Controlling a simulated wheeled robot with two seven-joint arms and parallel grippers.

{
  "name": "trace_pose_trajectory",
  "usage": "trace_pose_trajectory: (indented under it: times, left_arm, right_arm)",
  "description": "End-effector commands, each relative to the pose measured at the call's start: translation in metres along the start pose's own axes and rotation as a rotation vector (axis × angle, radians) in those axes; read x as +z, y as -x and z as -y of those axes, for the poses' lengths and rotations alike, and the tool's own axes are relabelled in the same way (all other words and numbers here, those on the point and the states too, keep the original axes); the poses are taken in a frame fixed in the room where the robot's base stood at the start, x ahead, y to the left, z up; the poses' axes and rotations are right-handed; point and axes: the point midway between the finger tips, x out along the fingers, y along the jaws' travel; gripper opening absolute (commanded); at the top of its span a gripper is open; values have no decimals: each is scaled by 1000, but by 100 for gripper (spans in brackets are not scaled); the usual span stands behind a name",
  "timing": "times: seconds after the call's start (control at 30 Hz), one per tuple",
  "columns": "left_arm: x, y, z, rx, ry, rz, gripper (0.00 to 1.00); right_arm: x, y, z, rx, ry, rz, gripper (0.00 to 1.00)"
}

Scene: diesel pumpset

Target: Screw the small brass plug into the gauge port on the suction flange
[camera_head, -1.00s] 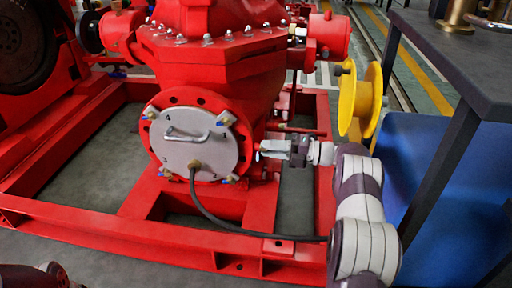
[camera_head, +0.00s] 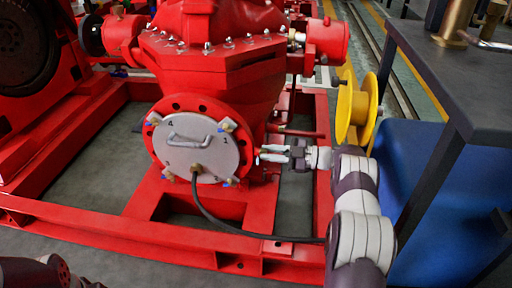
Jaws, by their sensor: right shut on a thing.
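The red suction flange (camera_head: 160,117) on the pump faces me, with a round grey cover plate (camera_head: 183,155) bolted over it. My right gripper (camera_head: 262,155) reaches in from the right and points left at the flange's right side. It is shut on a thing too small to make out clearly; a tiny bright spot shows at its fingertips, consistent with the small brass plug. The gauge port cannot be made out; the fingertips cover that spot. I cannot tell whether the plug touches the flange. Part of my left arm shows at the bottom left; its gripper is out of view.
A black hose (camera_head: 212,216) runs from the cover plate along the red base frame (camera_head: 130,235). A yellow reel (camera_head: 362,105) stands behind my right arm.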

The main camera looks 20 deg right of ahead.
Motion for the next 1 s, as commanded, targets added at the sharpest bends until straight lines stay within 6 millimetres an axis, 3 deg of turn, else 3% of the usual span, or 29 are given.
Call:
trace_pose_trajectory:
  times: [0.23,0.27,0.33,0.6,0.7,0.87,1.0]
  left_arm:
    - [0,0,0,0,0,0,72]
    - [0,0,0,0,0,0,72]
    - [0,0,0,0,0,0,72]
    - [0,-1,0,0,0,0,72]
    - [1,-11,0,0,0,0,72]
    - [6,-52,0,0,0,0,72]
    - [5,-42,0,0,0,0,72]
  right_arm:
    - [-1,-2,0,-2,-8,-3,0]
    - [-1,-2,0,-2,-8,-3,29]
    - [-1,-3,0,-2,-8,-3,49]
    - [0,-1,1,-1,-5,-2,49]
    - [4,-1,3,-1,42,-1,49]
    - [12,-1,8,0,259,-1,49]
    - [0,0,0,0,591,-1,49]
